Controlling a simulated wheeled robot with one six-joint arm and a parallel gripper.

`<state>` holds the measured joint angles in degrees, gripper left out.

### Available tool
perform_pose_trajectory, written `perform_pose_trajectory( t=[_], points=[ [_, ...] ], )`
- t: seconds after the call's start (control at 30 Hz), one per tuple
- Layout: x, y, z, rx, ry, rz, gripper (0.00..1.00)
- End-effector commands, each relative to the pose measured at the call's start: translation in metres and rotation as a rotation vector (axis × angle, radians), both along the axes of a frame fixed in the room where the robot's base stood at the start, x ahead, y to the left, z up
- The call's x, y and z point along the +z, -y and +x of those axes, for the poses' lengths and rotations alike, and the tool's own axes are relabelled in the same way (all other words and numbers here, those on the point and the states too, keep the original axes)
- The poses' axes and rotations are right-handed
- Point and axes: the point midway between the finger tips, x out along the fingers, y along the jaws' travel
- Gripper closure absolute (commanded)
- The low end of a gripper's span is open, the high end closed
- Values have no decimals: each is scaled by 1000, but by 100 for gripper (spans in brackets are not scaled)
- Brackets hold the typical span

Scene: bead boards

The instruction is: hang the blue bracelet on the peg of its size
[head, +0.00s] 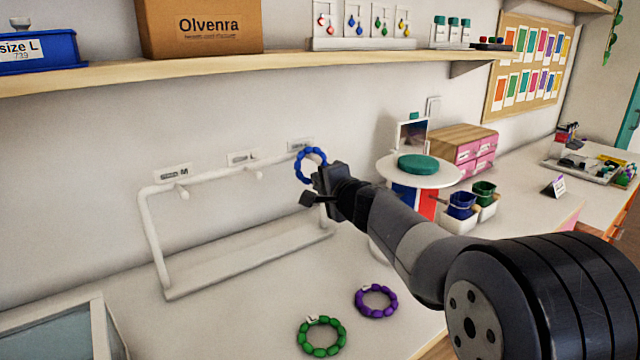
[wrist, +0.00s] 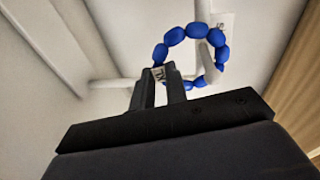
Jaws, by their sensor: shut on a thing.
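The blue bracelet (head: 311,165), a ring of blue beads, is held upright by my gripper (head: 318,182) at the right end of the white rack (head: 153,235). In the wrist view, the fingers (wrist: 160,78) pinch the lower left of the bracelet (wrist: 173,37), by a small tag whose letter I cannot read surely. A white bar of the rack (wrist: 204,12) shows through the ring; I cannot tell whether it passes through it. The left peg (head: 183,192) and middle peg (head: 258,174) are bare. The right peg is not clearly visible behind the bracelet.
Wall labels sit above the pegs; the left label (head: 173,174) seems to read M. A green bracelet (head: 322,351) and a purple bracelet (head: 376,314) lie on the table. A round white stand (head: 385,168) is to the right. A shelf (head: 200,68) runs above.

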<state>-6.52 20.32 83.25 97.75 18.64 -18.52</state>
Motion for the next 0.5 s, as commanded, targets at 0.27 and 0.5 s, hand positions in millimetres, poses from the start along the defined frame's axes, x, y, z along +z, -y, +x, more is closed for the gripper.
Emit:
perform_pose_trajectory(
  t=[0.27, 0.5],
  points=[
    [0, 0, 0, 0, 0, 0, 65],
    [0, 0, 0, 0, 0, 0, 61]
  ],
)
